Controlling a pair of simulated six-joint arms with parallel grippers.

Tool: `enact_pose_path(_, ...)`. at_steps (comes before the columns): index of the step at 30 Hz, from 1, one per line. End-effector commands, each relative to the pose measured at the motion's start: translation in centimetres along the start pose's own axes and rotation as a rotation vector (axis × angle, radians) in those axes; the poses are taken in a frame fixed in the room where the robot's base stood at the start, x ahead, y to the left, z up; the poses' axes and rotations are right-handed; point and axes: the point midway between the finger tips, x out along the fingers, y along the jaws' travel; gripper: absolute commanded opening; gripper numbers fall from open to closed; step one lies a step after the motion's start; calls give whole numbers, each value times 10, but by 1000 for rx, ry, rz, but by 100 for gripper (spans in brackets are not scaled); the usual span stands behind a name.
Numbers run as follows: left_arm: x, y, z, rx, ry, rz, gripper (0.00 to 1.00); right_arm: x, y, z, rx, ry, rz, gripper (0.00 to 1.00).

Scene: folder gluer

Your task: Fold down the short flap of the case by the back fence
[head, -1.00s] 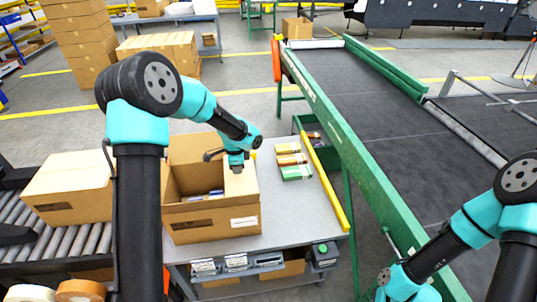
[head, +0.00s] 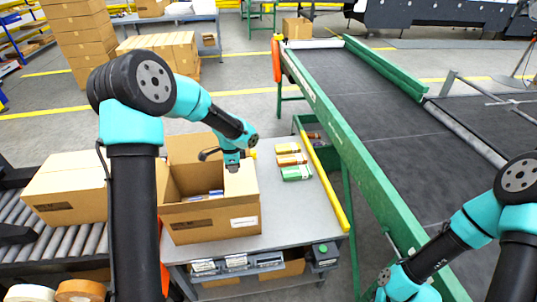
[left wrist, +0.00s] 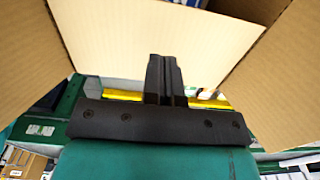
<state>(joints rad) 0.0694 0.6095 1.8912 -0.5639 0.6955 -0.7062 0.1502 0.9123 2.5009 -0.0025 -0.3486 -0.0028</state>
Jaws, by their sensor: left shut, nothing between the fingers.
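The open cardboard case (head: 215,222) stands on the grey table, with small items inside. A back flap (head: 188,148) stands up at its far side, and a pale panel (head: 242,185) shows at its right side. My left gripper (head: 232,167) is shut and empty, pointing down at the case's far right corner. In the left wrist view its closed fingers (left wrist: 163,75) overlap a pale cardboard panel (left wrist: 150,35), with brown cardboard on both sides. I cannot tell whether they touch it. My right gripper is out of view; only my right arm shows.
Small boxes (head: 296,173) lie on the table (head: 290,215) right of the case. A yellow rail (head: 330,190) runs along the table's right edge, beside the green-sided conveyor (head: 360,150). A closed carton (head: 70,190) sits on rollers at left. Tape rolls (head: 80,290) are at bottom left.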

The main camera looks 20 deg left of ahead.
Motion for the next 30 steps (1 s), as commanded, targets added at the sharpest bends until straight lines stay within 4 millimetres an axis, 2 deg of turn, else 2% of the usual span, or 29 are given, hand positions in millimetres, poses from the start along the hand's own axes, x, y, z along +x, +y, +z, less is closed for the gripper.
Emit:
enact_pose_path(19,-60,0,-1,1,1,0,0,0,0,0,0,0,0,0)
enact_pose_path(30,-66,0,0,0,0,2,0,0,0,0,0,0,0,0)
